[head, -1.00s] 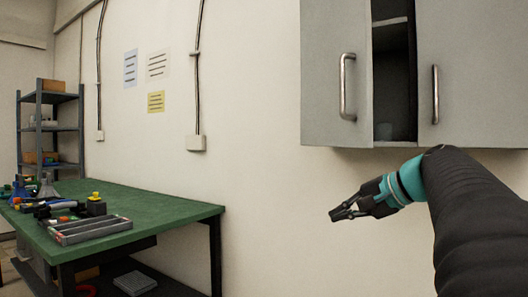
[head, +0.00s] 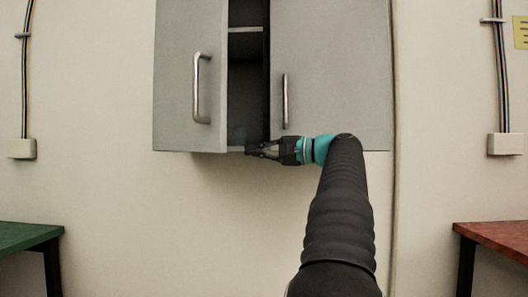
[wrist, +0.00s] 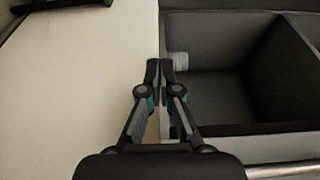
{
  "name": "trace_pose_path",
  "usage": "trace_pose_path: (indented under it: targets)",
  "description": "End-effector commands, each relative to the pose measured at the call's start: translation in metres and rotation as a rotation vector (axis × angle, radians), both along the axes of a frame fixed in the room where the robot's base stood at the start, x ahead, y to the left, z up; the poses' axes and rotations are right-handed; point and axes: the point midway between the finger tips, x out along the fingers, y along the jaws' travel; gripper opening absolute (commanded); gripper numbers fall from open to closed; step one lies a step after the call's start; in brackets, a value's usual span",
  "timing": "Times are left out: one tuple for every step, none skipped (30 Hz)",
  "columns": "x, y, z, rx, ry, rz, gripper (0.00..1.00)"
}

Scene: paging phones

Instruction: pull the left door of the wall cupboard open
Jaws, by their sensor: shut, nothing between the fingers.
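The wall cupboard's left door (head: 185,40) stands partly open, with a dark gap between it and the shut right door (head: 335,75). The left door has an upright metal bar handle (head: 202,90). My gripper (head: 253,149) points left at the bottom of the gap, just right of the left door's free edge and below its handle. Its fingers are together and empty. In the wrist view the closed fingertips (wrist: 160,66) lie over the cupboard's bottom edge, beside the open interior (wrist: 240,80). I cannot tell whether they touch the door or cupboard.
The right door's handle (head: 285,100) is just above my gripper, and also shows in the wrist view (wrist: 288,169). A shelf (head: 246,29) and a small pale item (wrist: 180,62) are inside. A green table (head: 25,237) and a red table (head: 500,238) stand apart at either side.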

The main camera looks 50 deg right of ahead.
Motion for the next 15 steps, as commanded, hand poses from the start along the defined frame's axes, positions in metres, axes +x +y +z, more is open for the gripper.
trace_pose_path:
  targets:
    - [0.01, 0.006, 0.0, 0.0, 0.0, 0.005, 0.0]
    - [0.015, 0.008, 0.001, 0.0, -0.001, 0.004, 0.0]
    - [0.022, 0.011, 0.0, 0.0, 0.0, 0.005, 0.0]
    - [0.028, 0.014, 0.001, 0.0, 0.0, 0.005, 0.0]
    - [0.033, 0.016, 0.0, 0.0, 0.0, 0.005, 0.0]
    - [0.04, 0.019, 0.0, 0.0, 0.001, 0.006, 0.0]
    - [0.045, 0.021, 0.0, 0.0, 0.0, 0.005, 0.0]
    - [0.044, 0.026, 0.0, -0.002, -0.001, 0.005, 0.0]
    - [0.042, 0.031, -0.001, -0.001, 0.0, 0.004, 0.0]
    - [0.041, 0.035, -0.001, -0.001, 0.0, 0.004, 0.0]
    - [0.04, 0.039, -0.001, -0.001, 0.0, 0.004, 0.0]
    - [0.039, 0.043, -0.001, -0.001, 0.0, 0.003, 0.0]
    - [0.038, 0.046, 0.0, -0.001, 0.0, 0.003, 0.0]
    - [0.038, 0.048, -0.001, 0.0, 0.0, 0.003, 0.0]
    - [0.038, 0.051, -0.001, 0.0, 0.0, 0.003, 0.0]
